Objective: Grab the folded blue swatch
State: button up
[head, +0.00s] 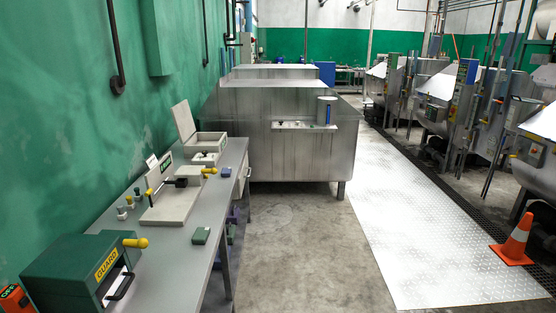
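A small blue block-like piece (226,172), which looks like the folded blue swatch, lies on the grey bench (190,262) near its far right edge. It is too small to make out its folds. It sits just right of a yellow-knobbed handle and in front of an open pale box (207,148). My gripper does not show in the head view.
A green folded piece (201,235) lies nearer on the bench's right edge. A pale hinged press (168,203), small knobs and a green guard box (85,275) crowd the left. A steel tank (290,150) stands beyond. Concrete floor right of the bench is clear; an orange cone (515,242) stands far right.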

aim_at(226, 171)
jog(key=i+u, duration=0.1)
jog(key=i, duration=0.4)
jog(key=i+l+u, duration=0.1)
jog(key=i, duration=0.4)
jog(key=i+l, duration=0.1)
jog(key=i, duration=0.4)
jog(key=i+l+u, duration=0.15)
jog(key=i, duration=0.35)
jog(key=i+l+u, duration=0.2)
jog(key=i+u, duration=0.2)
jog(key=i+l+u, duration=1.15)
jog(key=k+l, duration=0.1)
